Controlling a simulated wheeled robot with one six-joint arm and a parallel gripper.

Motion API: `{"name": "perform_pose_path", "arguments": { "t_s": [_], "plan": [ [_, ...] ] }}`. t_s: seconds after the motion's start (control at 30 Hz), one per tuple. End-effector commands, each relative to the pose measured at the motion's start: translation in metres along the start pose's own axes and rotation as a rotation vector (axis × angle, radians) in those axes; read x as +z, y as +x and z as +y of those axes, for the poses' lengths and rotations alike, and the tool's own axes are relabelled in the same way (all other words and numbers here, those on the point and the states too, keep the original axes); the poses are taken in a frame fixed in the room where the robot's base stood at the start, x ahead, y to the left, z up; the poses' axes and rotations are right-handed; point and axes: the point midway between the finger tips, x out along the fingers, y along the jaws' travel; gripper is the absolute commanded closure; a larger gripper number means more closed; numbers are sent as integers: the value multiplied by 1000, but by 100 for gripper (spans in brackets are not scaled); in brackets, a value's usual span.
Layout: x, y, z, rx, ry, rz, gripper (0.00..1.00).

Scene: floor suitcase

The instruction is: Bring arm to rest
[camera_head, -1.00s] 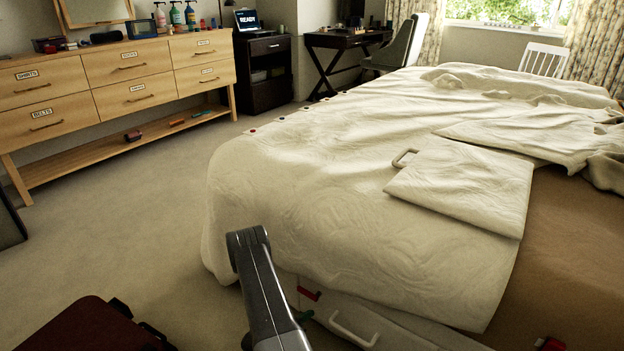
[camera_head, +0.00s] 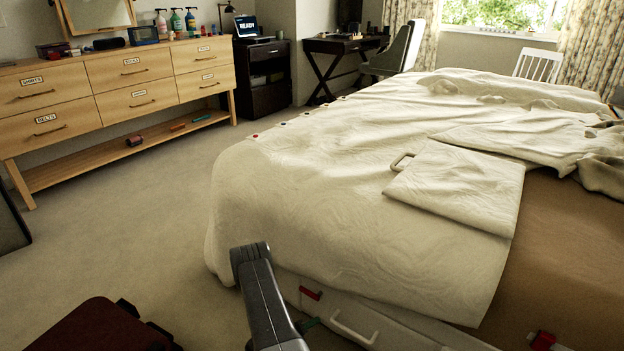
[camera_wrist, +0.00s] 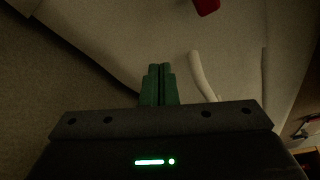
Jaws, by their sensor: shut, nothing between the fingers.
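My gripper (camera_wrist: 158,85) has green fingers that are pressed together with nothing between them in the wrist view. In the head view, its green part (camera_head: 309,324) shows low beside my grey arm link, close to the bed's near side. A white drawer handle (camera_head: 354,329) is just to its right, and it also shows in the wrist view (camera_wrist: 203,76). I cannot tell how far the fingers are from the handle. A red piece (camera_head: 310,294) sits on the bed's side above the fingers.
The bed (camera_head: 300,210) with its pale cover fills the right. A dark red suitcase (camera_head: 75,332) lies on the floor at the bottom left. A wooden dresser (camera_head: 110,95) stands at the back left. The carpet between dresser and bed is clear.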

Motion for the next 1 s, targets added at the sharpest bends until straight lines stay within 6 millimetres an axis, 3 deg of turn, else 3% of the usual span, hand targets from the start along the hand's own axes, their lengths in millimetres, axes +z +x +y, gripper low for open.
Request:
{"name": "perform_pose_path", "arguments": {
  "t_s": [0.53,0.8,0.87,1.0],
  "plan": [
    [0,-4,0,0,2,0,100],
    [-2,24,2,-2,3,4,100],
    [10,26,4,-1,10,-3,100],
    [13,12,2,32,109,-18,100]
  ]
}}
